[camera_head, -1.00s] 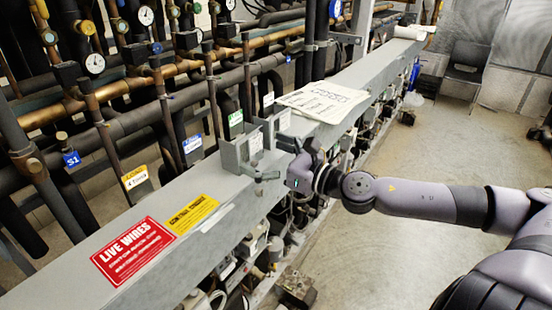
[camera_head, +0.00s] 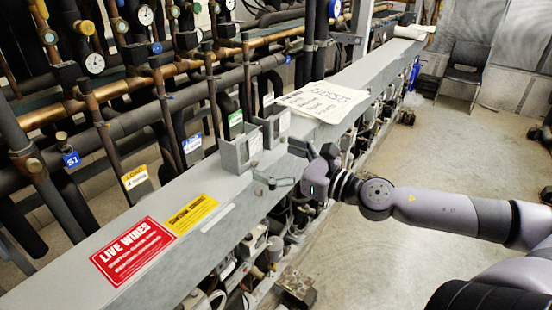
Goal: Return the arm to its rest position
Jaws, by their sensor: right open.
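My right arm comes in from the right, and its gripper (camera_head: 284,164) is at the grey beam (camera_head: 330,105), just right of two small grey box-shaped holders (camera_head: 236,153). Its fingers are spread apart, one toward the nearer holder's lower right and one farther back. I see nothing held between them. I cannot tell whether a finger touches the beam. The rest of my right arm (camera_head: 440,213) stretches over the open floor. My left gripper is not in view.
Papers (camera_head: 322,101) lie on the beam behind the gripper. A red warning label (camera_head: 133,250) and a yellow label (camera_head: 193,214) are on the near part. Pipes and gauges (camera_head: 95,63) fill the left. Free floor (camera_head: 470,145) lies right, with a dark chair (camera_head: 465,72) at the back.

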